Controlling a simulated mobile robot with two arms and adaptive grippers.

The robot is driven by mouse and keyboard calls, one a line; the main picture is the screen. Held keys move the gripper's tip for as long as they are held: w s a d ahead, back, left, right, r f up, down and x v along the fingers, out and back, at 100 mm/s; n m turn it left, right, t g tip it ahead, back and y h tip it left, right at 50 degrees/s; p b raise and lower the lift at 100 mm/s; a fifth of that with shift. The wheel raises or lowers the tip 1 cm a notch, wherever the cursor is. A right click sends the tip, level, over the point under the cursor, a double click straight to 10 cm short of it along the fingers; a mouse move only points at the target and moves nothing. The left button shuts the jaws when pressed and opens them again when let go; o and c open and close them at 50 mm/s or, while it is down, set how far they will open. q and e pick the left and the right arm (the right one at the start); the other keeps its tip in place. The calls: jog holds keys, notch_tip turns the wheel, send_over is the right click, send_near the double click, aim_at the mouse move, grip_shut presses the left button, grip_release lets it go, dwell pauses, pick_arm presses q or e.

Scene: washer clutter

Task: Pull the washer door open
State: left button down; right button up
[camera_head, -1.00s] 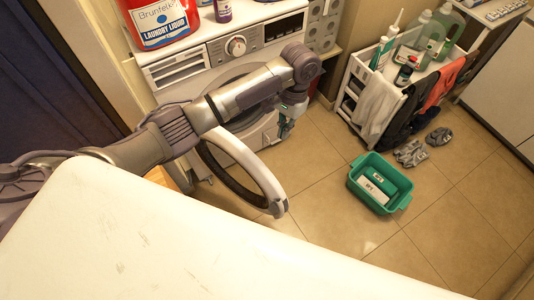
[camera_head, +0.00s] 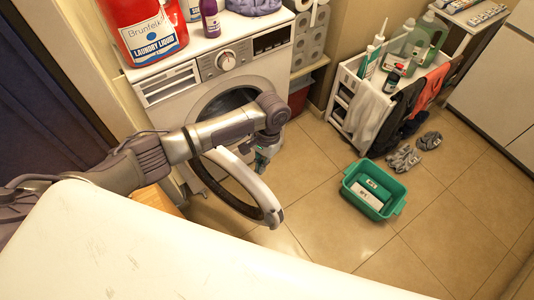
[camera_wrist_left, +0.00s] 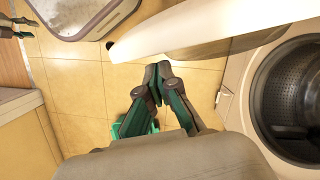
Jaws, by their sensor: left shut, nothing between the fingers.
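The white washer (camera_head: 175,105) stands against the wall in the head view, with its drum opening (camera_head: 222,103) partly behind my left arm. Its round washer door (camera_head: 262,190) stands swung out from the front, a white rim around a dark ring. In the left wrist view the door (camera_wrist_left: 200,30) crosses the top and the dark drum (camera_wrist_left: 295,95) is at right. My left gripper (camera_head: 262,165) is between door and washer, just beside the door rim. Its fingertips (camera_wrist_left: 158,72) are together, with nothing between them; I cannot tell whether it touches the door.
A red laundry liquid jug (camera_head: 145,30) and purple bottle (camera_head: 210,18) stand on the washer. A white surface (camera_head: 150,250) fills the foreground. Floor between is clear.

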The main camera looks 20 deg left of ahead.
pick_arm(q)
jog(key=shift+s, duration=0.3)
